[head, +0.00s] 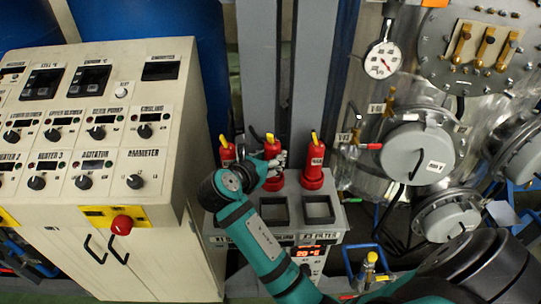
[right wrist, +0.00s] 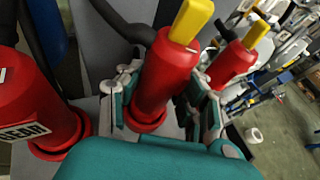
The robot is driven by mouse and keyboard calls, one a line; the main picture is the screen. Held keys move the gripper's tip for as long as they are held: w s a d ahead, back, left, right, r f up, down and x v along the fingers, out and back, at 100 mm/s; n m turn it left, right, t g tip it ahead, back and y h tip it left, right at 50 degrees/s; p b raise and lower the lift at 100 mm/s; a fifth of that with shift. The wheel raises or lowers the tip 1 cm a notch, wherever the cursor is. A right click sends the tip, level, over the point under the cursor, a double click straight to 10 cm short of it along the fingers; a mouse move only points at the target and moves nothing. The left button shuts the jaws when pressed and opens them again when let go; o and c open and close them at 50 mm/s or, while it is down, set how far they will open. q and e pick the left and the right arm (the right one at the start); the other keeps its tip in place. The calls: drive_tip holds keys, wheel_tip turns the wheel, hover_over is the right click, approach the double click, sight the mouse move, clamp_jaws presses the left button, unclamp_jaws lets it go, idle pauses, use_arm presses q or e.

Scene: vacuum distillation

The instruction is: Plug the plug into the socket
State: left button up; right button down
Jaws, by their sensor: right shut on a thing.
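Several red plugs with yellow levers stand in a row at the back of a grey socket box in the head view. My right gripper (head: 276,166) is at the middle red plug (head: 271,149). In the right wrist view its fingers (right wrist: 166,100) lie on both sides of that plug (right wrist: 163,75), shut on its body. The plug is upright, with a yellow lever on top and a cable behind. I cannot tell whether its lower end is seated. Two dark square openings, the left one (head: 274,211) and the right one (head: 318,209), are in front and look empty. My left gripper is not in view.
Another red plug (head: 313,174) stands to the right, and one (head: 228,152) to the left. The control cabinet (head: 170,205) with knobs is at the left. A steel vessel (head: 440,95) with flanges and a gauge (head: 383,60) fills the right. Grey posts rise behind the plugs.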

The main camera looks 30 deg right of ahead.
sight(270, 134)
drive_tip(key=shift+f, duration=0.4)
drive_tip(key=c, duration=0.7)
unclamp_jaws()
drive_tip(key=shift+c, duration=0.2)
wheel_tip(270, 134, up, 10)
drive_tip(key=shift+r, duration=0.1)
